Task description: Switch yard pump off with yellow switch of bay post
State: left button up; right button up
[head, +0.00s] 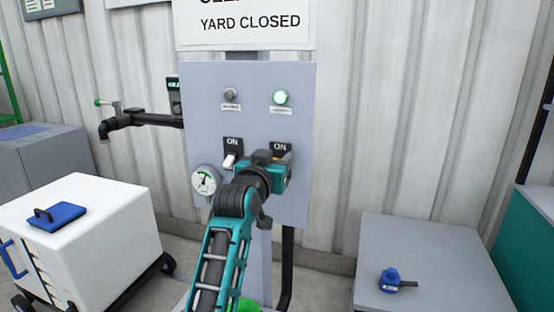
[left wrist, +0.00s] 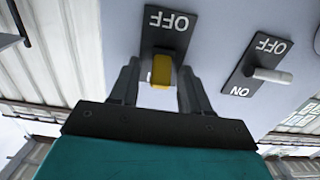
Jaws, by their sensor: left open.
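The bay post's grey panel (head: 255,120) stands ahead, with two switches on it. The left switch (head: 230,160) has a white lever under an ON label. The right switch plate (head: 282,148) shows an ON label; its lever is hidden behind my gripper in the head view. In the left wrist view the yellow switch (left wrist: 161,72) shows between the fingers, below an OFF label. My left gripper (left wrist: 160,80) is open, one finger each side of the yellow lever; contact cannot be told. The white lever (left wrist: 268,75) is to the right there. My right gripper is not in view.
A green lamp (head: 281,97) is lit above the right switch; the left lamp (head: 231,95) is grey. A gauge (head: 205,181) sits at the panel's lower left. A black tap pipe (head: 150,120) juts left. A white tote cart (head: 90,225) and a grey box (head: 430,260) flank the post.

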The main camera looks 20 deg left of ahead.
pick_arm(q)
jog(key=shift+c, duration=0.3)
jog(key=shift+c, duration=0.8)
grip_shut()
